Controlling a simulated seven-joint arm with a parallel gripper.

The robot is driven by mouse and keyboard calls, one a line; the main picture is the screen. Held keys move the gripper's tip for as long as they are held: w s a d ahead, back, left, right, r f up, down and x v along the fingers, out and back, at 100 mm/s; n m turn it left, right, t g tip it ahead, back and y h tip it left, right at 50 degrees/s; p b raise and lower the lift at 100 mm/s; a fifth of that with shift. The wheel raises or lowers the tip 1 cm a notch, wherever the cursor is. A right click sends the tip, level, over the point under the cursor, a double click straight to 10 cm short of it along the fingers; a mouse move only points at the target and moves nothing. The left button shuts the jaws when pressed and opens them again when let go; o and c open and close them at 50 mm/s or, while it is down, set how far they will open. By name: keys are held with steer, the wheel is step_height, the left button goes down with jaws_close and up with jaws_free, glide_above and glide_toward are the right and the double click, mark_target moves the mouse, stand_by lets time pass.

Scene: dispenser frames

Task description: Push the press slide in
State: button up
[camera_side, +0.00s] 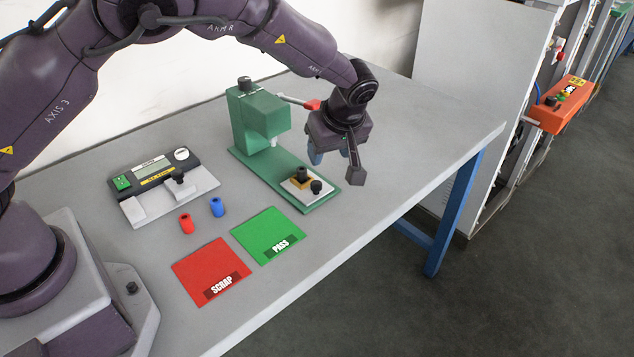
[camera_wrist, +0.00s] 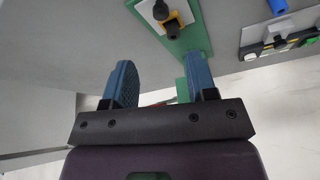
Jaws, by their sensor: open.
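The green press (camera_side: 250,112) stands on the table with a long green base reaching toward the front. Its slide is a white plate (camera_side: 293,191) with a yellow block and black knobs. The slide sits at the front end of the base, clear of the press head. It also shows at the top of the wrist view as a white plate (camera_wrist: 149,13) with the yellow block (camera_wrist: 184,15). My gripper (camera_side: 318,158) hangs above and to the right of the base. Its blue fingers (camera_wrist: 161,78) are apart with nothing held between them, and the slide lies beyond their tips.
The press lever with its red grip (camera_side: 312,104) is close to my wrist. A gauge station (camera_side: 160,185) stands left, with red (camera_side: 186,224) and blue (camera_side: 217,207) cylinders before it. Red SCRAP (camera_side: 207,272) and green PASS (camera_side: 266,234) mats lie in front. The table's right end is clear.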

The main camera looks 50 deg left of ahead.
mark_target(317, 184)
steer(key=shift+n, duration=0.4)
steer(key=x, duration=1.3)
